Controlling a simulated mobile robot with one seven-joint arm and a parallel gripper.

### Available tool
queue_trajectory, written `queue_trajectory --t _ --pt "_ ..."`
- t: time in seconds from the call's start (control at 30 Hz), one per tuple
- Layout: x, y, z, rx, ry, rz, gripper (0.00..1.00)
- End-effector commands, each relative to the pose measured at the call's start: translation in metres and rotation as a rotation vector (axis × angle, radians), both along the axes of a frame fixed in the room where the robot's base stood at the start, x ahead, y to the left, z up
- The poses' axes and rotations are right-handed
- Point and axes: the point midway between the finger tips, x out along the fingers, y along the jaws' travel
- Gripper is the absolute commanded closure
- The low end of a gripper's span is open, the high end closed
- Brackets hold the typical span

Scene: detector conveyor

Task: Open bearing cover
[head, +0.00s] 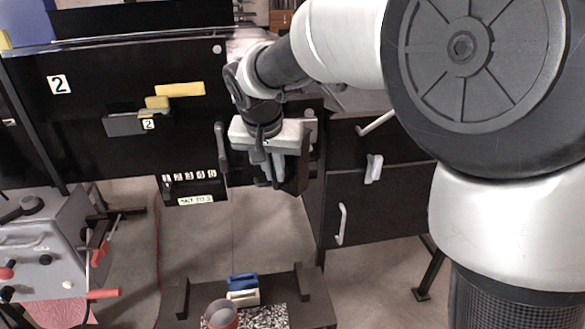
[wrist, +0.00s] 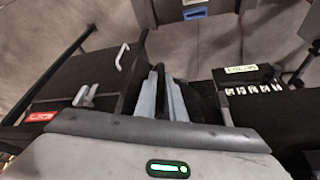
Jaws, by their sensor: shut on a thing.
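My gripper (head: 264,176) points down in the middle of the head view, in front of the gap between two black machine sections. Its grey fingers also show in the wrist view (wrist: 168,98), closed around a narrow dark piece that looks like a handle. The fingers hide most of this piece. A dark block (head: 298,172) stands just right of the fingers in the head view. I cannot tell for certain which black panel is the bearing cover. A separate black upright handle (head: 221,141) is left of the gripper.
A black panel marked 2 (head: 130,75) is on the left. Black doors (head: 365,205) with pale handles are on the right. A grey box with levers (head: 45,245) is lower left. A dark stand (head: 180,308) holding blue and white blocks is at the front. My arm covers the upper right.

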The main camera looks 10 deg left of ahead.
Motion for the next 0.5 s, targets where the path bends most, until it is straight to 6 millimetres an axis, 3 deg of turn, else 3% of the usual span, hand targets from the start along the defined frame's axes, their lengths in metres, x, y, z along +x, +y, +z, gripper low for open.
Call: queue_trajectory --t 0.5 --pt "-0.019 0.074 0.003 -0.002 -0.004 -0.459 1.0"
